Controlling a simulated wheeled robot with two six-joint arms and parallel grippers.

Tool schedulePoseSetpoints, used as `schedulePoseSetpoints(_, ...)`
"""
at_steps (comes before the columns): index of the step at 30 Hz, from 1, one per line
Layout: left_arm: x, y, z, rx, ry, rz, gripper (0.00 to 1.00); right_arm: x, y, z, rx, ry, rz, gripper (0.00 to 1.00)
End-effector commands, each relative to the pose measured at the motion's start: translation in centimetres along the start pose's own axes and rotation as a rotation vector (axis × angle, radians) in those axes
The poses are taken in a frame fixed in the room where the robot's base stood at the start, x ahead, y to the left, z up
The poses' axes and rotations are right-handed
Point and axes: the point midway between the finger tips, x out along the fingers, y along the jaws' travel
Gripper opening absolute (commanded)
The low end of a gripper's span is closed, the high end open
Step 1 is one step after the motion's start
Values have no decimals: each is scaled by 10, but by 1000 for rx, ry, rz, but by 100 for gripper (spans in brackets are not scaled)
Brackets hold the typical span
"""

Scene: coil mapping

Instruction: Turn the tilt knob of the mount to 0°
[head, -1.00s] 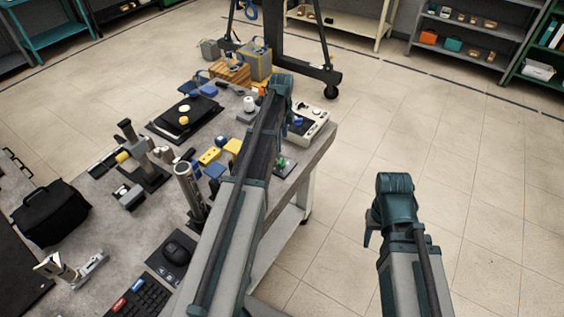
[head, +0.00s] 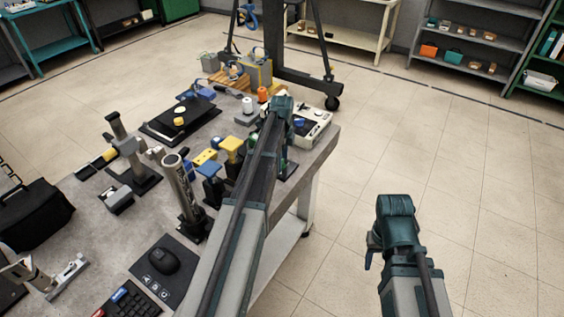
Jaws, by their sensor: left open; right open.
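A dark upright stand (head: 117,126) with a grey clamp is at the left middle of the table in the head view. A yellow-and-black knob-like part (head: 103,157) sits at its left side. This may be the mount with its tilt knob, but no degree marks can be read. My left gripper (head: 284,122) is at the end of the arm reaching over the table's right side, far from the stand. Its fingers are mostly hidden by my arm. My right gripper (head: 372,251) is over the floor right of the table, holding nothing visible, its fingers partly hidden.
A grey cylinder (head: 180,188) stands upright near the table's middle, beside small yellow and blue parts. A black plate (head: 165,133) lies farther back. The floor at right is clear.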

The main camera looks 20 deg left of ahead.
Motion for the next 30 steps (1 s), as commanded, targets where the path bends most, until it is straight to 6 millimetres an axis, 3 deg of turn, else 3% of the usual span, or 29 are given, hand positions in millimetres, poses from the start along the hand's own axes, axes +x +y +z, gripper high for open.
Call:
schedulePoseSetpoints(3, -1, 0, 0, 0, 0, 0, 76, -1, 0, 0, 0, 0, 0, 50)
schedulePoseSetpoints(16, -1, 0, 0, 0, 0, 0, 0, -1, 0, 0, 0, 0, 0, 50)
schedulePoseSetpoints(30, 0, 0, 0, -124, 0, 0, 0, 0, 0, 0, 0, 0, 0, 50)
